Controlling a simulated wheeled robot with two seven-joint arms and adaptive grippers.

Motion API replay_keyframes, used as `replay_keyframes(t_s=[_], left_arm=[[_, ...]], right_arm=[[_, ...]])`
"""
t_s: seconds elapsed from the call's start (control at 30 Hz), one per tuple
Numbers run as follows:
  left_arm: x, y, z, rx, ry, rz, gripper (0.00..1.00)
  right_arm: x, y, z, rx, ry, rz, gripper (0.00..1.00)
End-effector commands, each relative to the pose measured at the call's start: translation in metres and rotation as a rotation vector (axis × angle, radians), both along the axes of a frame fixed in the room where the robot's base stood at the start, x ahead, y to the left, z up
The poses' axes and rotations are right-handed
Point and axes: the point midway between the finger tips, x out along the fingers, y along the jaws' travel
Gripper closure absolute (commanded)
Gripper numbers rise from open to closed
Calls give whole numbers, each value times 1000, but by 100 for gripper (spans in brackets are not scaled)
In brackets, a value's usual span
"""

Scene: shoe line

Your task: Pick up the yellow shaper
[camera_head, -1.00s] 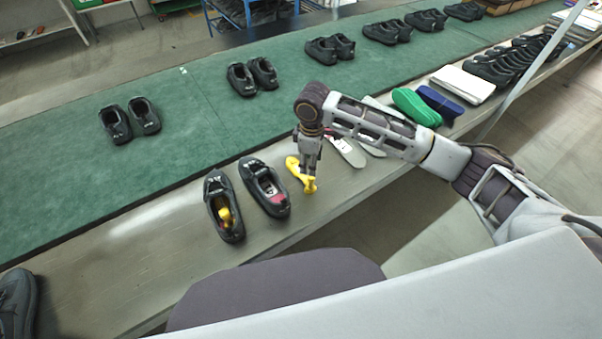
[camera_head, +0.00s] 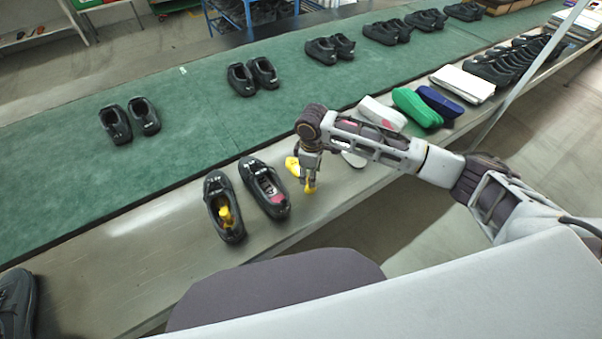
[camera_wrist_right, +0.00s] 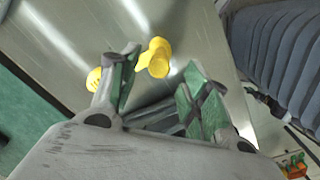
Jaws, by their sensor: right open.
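The yellow shaper (camera_head: 292,166) lies on the metal ledge, right of the pair of black shoes. My right gripper (camera_head: 309,181) is low over it, pointing down, and hides its middle. In the right wrist view my right gripper (camera_wrist_right: 167,72) is open; the thick end of the yellow shaper (camera_wrist_right: 158,58) shows between the fingertips, nearer the left finger. Its other end (camera_wrist_right: 94,79) shows left of that finger. I cannot tell whether the fingers touch it. Another yellow shaper (camera_head: 226,215) sits inside the left black shoe (camera_head: 221,190). My left gripper is out of view.
The right black shoe (camera_head: 265,188) stands close left of my gripper. A pale insole (camera_head: 354,159) lies partly under my arm. White, green (camera_head: 417,107) and blue (camera_head: 444,102) items lie farther right. The green belt (camera_head: 190,130) carries shoe pairs.

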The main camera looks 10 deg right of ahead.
Motion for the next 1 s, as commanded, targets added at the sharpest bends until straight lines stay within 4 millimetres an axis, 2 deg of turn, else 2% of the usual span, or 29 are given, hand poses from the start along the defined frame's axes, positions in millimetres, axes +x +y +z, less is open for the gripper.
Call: replay_keyframes(t_s=[0.5, 0.77, 1.0], left_arm=[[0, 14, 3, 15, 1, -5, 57], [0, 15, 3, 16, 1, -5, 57], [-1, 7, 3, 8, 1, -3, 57]], right_arm=[[1, -4, -47, -1, 1, 1, 53], [1, -4, -49, -1, 1, 1, 53], [1, -4, -49, -1, 1, 1, 53]])
